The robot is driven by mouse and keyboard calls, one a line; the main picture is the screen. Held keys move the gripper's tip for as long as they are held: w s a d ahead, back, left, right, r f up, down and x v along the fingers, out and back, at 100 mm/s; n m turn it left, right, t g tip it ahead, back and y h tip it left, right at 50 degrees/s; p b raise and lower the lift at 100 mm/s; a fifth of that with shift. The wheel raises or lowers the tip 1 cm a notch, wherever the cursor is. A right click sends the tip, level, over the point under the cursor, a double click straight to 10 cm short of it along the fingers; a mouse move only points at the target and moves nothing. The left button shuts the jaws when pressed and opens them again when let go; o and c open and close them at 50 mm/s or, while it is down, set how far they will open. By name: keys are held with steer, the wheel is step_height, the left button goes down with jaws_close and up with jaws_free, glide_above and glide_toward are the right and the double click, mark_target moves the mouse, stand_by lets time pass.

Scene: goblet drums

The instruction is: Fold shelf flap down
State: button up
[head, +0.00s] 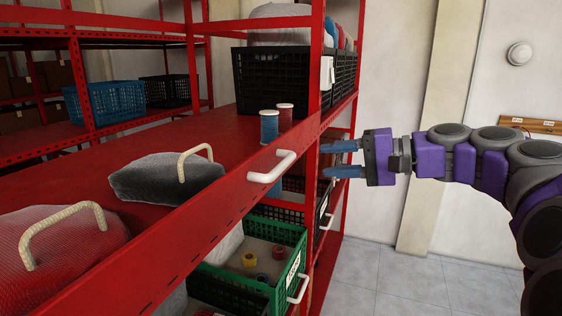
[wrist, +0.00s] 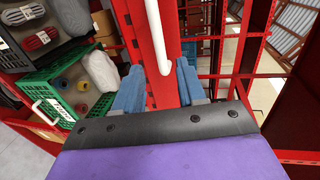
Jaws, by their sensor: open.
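The red shelf flap (head: 222,200) has a white bar handle (head: 272,166) on its front edge. The flap's broad top is about level and carries bags and spools. My gripper (head: 338,160) is open and empty, to the right of the handle, with its blue fingers one above the other and pointing left. In the wrist view my gripper (wrist: 158,85) has a finger on each side of a red edge, and the end of the white handle (wrist: 156,38) lies between the fingers. Contact with the handle cannot be told.
A dark bag (head: 165,178) and a red bag (head: 65,240) with rope handles lie on the shelf. Blue (head: 269,127) and red (head: 285,118) spools stand near a black crate (head: 270,78). A green crate (head: 250,265) sits below. Tiled floor (head: 400,285) at right is clear.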

mark_target(289, 163)
steer(key=x, duration=0.4)
steer(key=shift+w+a+f, duration=0.2)
steer(key=shift+w, duration=0.05)
steer(key=x, duration=0.7)
steer(key=shift+p, duration=0.3)
steer(key=shift+w+d, duration=0.15)
steer(key=shift+d, duration=0.35)
steer(key=shift+c, duration=0.6)
jaws_close()
